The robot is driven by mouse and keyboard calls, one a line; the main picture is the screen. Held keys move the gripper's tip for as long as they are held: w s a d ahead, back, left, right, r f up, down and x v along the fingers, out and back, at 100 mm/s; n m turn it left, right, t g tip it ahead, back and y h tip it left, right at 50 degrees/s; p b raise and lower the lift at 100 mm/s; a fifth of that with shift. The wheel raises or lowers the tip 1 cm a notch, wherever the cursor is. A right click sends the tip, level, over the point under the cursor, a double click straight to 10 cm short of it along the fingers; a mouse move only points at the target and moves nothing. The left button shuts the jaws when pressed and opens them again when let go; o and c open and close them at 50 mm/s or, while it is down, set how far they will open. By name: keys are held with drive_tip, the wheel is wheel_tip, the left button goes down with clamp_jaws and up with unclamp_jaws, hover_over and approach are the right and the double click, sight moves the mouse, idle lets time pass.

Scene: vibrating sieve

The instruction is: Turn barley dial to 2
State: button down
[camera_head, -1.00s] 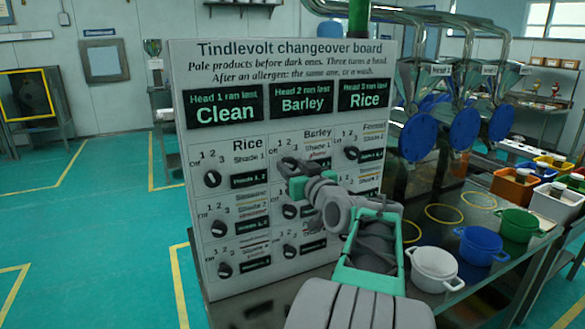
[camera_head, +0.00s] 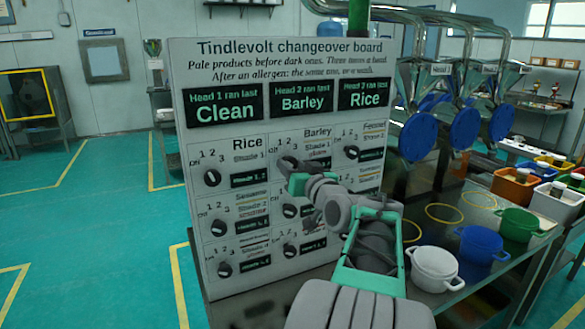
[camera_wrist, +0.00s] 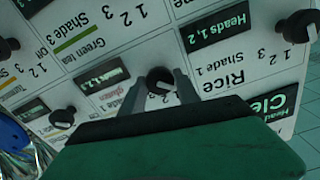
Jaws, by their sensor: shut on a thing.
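The white changeover board (camera_head: 277,52) fills the middle of the head view, with rows of black dials. The barley dial (camera_wrist: 158,75) is a black knob with a white mark, in the middle of the wrist view, where the board appears upside down. My gripper (camera_head: 289,166) is at the board's top middle dial, under the Barley label. In the wrist view my gripper (camera_wrist: 160,80) has one finger on each side of the knob and is shut on it. My gripper hides this dial in the head view. I cannot tell which number its mark points to.
The rice dial (camera_head: 212,178) is left of my gripper and the top right dial (camera_head: 351,152) is to its right. More dials lie below, partly behind my arm. A white pot (camera_head: 434,268), a blue pot (camera_head: 482,245) and a green pot (camera_head: 520,225) stand on the bench at right.

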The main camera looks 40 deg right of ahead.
drive_tip(key=m, duration=0.3)
drive_tip(key=shift+m, duration=0.3)
drive_tip(key=m, duration=0.3)
drive_tip(key=shift+m+p, duration=0.3)
drive_tip(key=shift+p, duration=0.1)
drive_tip(key=m+p, duration=0.1)
drive_tip(key=m, duration=0.2)
drive_tip(key=shift+m, duration=0.3)
drive_tip(key=shift+m+p, duration=0.95)
drive_tip(key=shift+m, duration=0.55)
drive_tip(key=c, duration=0.9)
unclamp_jaws()
drive_tip(key=shift+s, duration=0.1)
